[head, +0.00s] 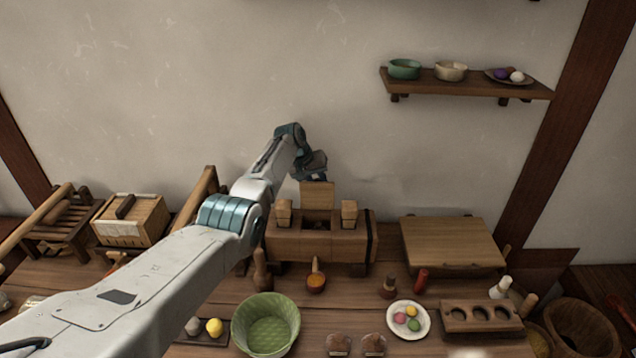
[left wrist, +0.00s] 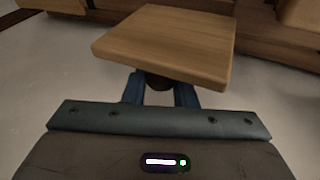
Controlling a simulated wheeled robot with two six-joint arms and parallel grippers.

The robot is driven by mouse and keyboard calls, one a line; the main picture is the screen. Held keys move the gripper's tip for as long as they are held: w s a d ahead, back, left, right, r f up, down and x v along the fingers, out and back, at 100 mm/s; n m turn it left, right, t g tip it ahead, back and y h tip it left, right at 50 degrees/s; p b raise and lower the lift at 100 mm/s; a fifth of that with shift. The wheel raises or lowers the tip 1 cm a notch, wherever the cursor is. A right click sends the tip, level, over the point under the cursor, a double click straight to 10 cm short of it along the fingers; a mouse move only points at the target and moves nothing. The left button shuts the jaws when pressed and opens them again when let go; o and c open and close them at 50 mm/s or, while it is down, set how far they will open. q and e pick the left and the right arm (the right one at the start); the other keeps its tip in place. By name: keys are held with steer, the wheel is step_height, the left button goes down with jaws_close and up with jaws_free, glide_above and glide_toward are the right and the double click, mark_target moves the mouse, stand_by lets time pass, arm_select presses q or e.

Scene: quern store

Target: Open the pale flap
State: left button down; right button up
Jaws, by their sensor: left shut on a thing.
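The pale flap (head: 318,194) stands raised, about upright, at the back of a long wooden box (head: 300,247), between two small wooden blocks. A dark opening shows in the box top in front of it. In the left wrist view the flap (left wrist: 170,42) is a flat pale board just beyond my fingers. My left gripper (head: 318,177) reaches over behind the flap's top. In the wrist view my left gripper (left wrist: 160,92) has its blue fingers shut on a dark knob (left wrist: 158,82) at the flap. My right gripper is in neither view.
My left arm crosses over the left of the table. A low wooden stand (head: 452,242) is to the right. The wall is close behind.

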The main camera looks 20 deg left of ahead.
arm_select(q)
steer(key=shift+s+f, duration=0.15)
steer(key=shift+f, duration=0.2)
steer(key=c, duration=1.3)
jaws_free()
steer(key=shift+o, duration=0.5)
steer(key=shift+r, duration=0.2)
steer(key=shift+a+r, duration=0.2)
steer(key=shift+r, duration=0.3)
steer(key=b+v, duration=0.1)
steer(key=v, duration=0.8)
steer(key=shift+a+r, duration=0.2)
steer(key=shift+s, duration=0.1)
